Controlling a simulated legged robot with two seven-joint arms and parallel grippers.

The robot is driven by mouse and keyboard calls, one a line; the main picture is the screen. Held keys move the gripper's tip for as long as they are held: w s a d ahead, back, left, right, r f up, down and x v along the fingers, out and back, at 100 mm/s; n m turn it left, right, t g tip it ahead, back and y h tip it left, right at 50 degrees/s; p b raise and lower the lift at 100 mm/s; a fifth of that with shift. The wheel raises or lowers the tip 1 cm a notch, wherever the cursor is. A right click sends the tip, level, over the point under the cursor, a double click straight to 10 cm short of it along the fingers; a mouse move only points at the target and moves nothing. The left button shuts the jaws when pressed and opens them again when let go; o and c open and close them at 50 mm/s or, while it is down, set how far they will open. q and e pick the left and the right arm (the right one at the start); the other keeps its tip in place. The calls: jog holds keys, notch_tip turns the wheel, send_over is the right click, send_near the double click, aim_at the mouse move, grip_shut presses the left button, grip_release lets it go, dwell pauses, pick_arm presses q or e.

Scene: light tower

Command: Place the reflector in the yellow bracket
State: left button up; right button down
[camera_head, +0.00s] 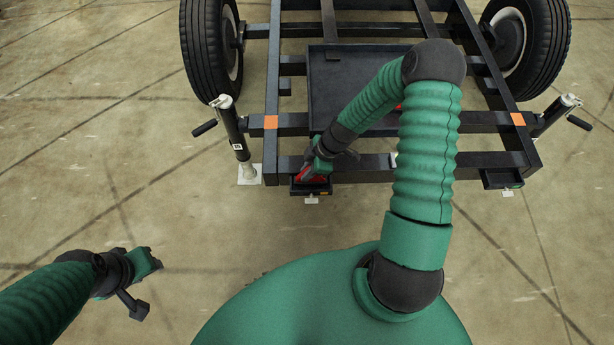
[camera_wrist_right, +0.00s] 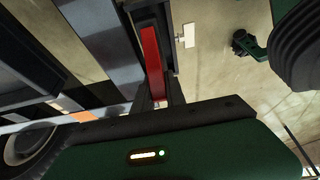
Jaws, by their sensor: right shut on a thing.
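My right gripper (camera_head: 315,172) is at the left end of the trailer frame's front bar and is shut on the red reflector. The reflector (camera_head: 304,174) shows as a small red patch just above a dark bracket (camera_head: 310,188). In the right wrist view the reflector (camera_wrist_right: 152,62) is a long red bar lying along a dark frame part. I cannot tell whether it touches the bracket or is seated. No clearly yellow bracket shows; a small orange-yellow spot is on the dark one. My left gripper (camera_head: 152,260) is over bare floor at the lower left; its jaw state is unclear.
The dark trailer frame (camera_head: 420,178) has two wheels at the back and a flat tray (camera_head: 330,95). A jack leg (camera_head: 236,140) stands left of my right gripper. Another bracket (camera_head: 503,179) hangs at the right front corner. The floor in front is clear.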

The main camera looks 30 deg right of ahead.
notch_tip(320, 180, down, 3)
jog(key=shift+d+b, duration=0.15)
jog(key=shift+b, duration=0.2)
jog(key=shift+r, duration=0.15)
pick_arm(q)
jog(key=shift+d+f, duration=0.1)
jog(key=shift+f, duration=0.6)
pick_arm(e)
jog(key=c, duration=1.4)
grip_release()
jog(key=shift+o, duration=0.2)
